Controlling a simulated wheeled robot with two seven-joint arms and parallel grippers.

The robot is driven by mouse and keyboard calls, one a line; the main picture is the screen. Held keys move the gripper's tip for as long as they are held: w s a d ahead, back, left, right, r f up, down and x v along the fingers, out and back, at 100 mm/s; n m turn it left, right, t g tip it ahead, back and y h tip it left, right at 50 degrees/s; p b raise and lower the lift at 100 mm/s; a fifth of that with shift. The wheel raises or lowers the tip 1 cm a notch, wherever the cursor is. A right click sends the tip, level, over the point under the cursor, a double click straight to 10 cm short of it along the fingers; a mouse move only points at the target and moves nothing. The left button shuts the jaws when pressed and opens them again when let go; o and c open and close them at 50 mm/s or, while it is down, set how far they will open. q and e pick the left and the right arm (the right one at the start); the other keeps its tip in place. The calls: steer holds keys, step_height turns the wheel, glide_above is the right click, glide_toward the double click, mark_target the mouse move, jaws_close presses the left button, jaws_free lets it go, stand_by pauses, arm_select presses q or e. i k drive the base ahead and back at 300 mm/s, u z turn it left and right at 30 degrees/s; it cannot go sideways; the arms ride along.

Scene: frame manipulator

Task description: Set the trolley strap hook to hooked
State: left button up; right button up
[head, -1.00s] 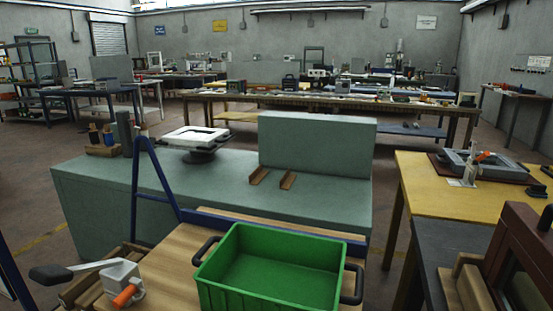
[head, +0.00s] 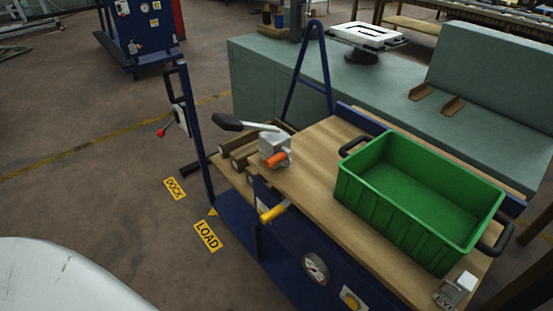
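The trolley has a blue frame and a wooden top (head: 310,170), seen in the middle and right of the head view. A green crate (head: 420,200) with black handles stands on the top. A grey clamp-like block (head: 274,148) with a black-tipped lever and an orange grip sits at the top's left end. A small pale bracket (head: 455,290) sits at the near right corner, partly cut off by the frame's lower edge. I cannot tell which part is the strap hook, and no strap is clearly seen. Neither of my grippers is in view.
A yellow handle (head: 273,212) sticks out from the trolley's near side. A post (head: 190,130) with a red-knobbed lever stands at its left. A green bench (head: 390,80) is close behind. Floor signs DOCK (head: 174,188) and LOAD (head: 208,236) lie on open floor at left.

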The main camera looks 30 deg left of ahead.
mark_target(285, 154)
steer(key=k, duration=1.3)
steer(key=u, duration=0.65)
steer(key=i, duration=1.4)
steer(key=z, duration=0.6)
